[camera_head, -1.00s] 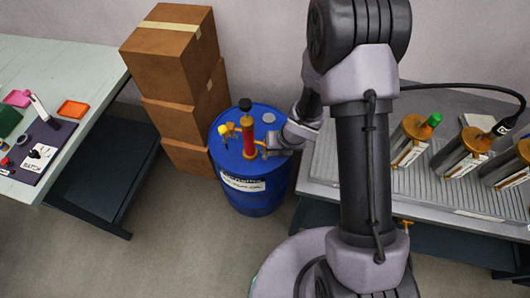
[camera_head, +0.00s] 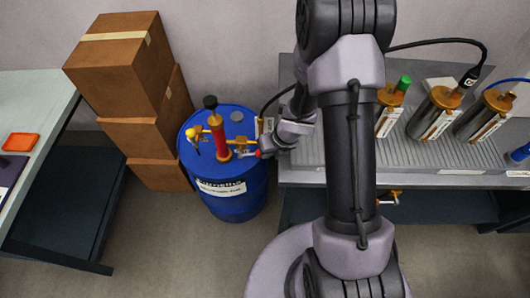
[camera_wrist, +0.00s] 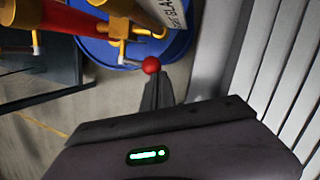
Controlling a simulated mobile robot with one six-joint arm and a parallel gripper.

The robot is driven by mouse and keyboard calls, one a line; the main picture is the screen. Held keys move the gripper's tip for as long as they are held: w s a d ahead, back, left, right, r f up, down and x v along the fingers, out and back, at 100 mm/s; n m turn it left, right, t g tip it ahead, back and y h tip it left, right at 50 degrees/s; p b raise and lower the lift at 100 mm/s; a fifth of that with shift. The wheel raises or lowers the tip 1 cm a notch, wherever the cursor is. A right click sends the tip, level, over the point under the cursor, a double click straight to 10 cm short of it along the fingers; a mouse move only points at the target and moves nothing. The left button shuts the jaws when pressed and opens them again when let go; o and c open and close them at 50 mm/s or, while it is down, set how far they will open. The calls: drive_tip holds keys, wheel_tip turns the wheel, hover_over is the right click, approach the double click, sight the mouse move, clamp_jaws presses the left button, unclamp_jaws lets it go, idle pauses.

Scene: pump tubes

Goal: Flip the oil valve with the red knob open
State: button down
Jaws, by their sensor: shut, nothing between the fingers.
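The blue oil drum (camera_head: 232,205) stands left of my arm. A red hand pump (camera_head: 219,137) with a black top rises from its lid. On the pump's right side is a brass valve whose lever ends in a red knob (camera_head: 258,154). In the wrist view the red knob (camera_wrist: 151,65) sits at the end of a short pale lever, below the brass fitting (camera_wrist: 119,27). My gripper (camera_wrist: 160,78) is shut and empty, its tips right beside the red knob; I cannot tell if they touch it. In the head view my gripper (camera_head: 266,150) is partly hidden by my wrist.
A yellow-knobbed valve (camera_head: 191,138) is on the pump's left. Stacked cardboard boxes (camera_head: 140,128) stand behind left. A ribbed grey bench (camera_head: 440,155) with several metal canisters is on the right. A table (camera_head: 42,95) is at far left.

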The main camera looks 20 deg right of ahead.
drive_tip(key=shift+a, duration=0.15)
drive_tip(key=shift+w+a+f, duration=0.15)
drive_tip(key=shift+w+a, duration=0.1)
drive_tip(key=shift+a, duration=0.35)
drive_tip(key=p+v, duration=1)
drive_tip(key=v, duration=0.7)
